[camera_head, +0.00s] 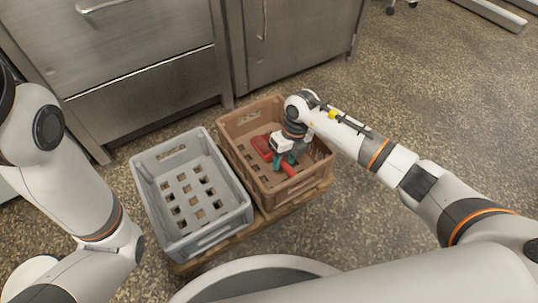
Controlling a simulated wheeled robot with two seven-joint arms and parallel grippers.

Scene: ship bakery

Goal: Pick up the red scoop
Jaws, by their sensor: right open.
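The red scoop (263,147) lies inside the brown crate (232,155), near its middle. My right gripper (283,164) reaches down into the crate over the scoop and covers part of it. A red part of it also shows on the near side of the gripper. The right gripper is open; whether its fingers touch the scoop cannot be told. My left arm comes in at the left edge, and its gripper is out of view.
A grey crate (215,234), empty, stands directly left of the brown crate. Both rest on a wooden pallet (262,222). Steel cabinets (140,50) stand close behind them. The speckled floor (440,110) is clear to the right.

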